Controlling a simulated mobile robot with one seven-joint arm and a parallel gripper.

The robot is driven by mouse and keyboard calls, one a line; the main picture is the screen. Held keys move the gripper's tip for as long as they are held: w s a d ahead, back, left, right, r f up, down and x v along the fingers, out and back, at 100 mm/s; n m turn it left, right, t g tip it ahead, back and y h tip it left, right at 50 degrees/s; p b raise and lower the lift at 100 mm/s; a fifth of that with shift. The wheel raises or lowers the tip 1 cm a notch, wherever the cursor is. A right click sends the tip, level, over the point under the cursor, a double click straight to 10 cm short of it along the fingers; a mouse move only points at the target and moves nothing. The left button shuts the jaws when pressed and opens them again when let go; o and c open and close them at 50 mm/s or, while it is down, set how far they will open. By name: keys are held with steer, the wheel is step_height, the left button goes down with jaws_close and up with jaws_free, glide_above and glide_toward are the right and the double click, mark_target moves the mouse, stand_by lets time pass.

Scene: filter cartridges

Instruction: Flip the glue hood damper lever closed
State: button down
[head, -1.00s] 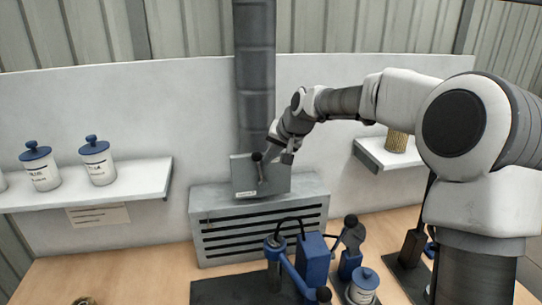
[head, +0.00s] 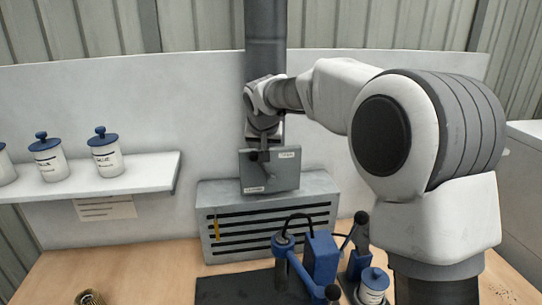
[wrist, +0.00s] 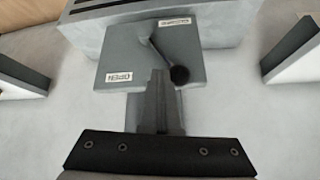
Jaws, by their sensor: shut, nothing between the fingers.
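The damper plate (head: 282,176) is a grey square at the foot of the duct, above the slotted hood. Its lever (wrist: 160,54) ends in a dark round knob (wrist: 179,74). In the head view the knob lies toward the plate's upper left, partly hidden by my gripper (head: 262,148). In the wrist view, a label that seems to read OPEN (wrist: 118,77) is at left; another label (wrist: 174,21) is at the top right, too small to read surely. My gripper (wrist: 158,74) is shut and empty, its tips just left of the knob; contact cannot be told.
The slotted hood (head: 325,207) stands below the plate. A blue fixture (head: 320,258) and a blue-lidded jar (head: 372,287) stand in front of it. A shelf (head: 100,183) with several jars is at left. The duct (head: 265,45) rises behind my gripper.

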steer(key=shift+s+a+f+n+h+b, duration=0.1)
steer(key=shift+a+f+n+h+b, duration=0.15)
steer(key=shift+a+h+b, duration=0.3)
steer(key=shift+s+a+f+n+h+b, duration=0.15)
steer(key=shift+a+f+h+b, duration=0.2)
steer(key=shift+a+b, duration=0.25)
steer(key=s+a+f+n+t+h+b, duration=0.1)
steer(key=a+f+n+t+h+b, duration=0.2)
steer(key=b, duration=0.6)
steer(key=shift+a+f+t+h, duration=0.3)
steer(key=shift+a+f+h, duration=0.95)
steer(key=shift+f+h, duration=0.85)
steer(key=shift+r+h, duration=0.25)
steer(key=shift+h, duration=0.05)
steer(key=shift+d+r, duration=0.1)
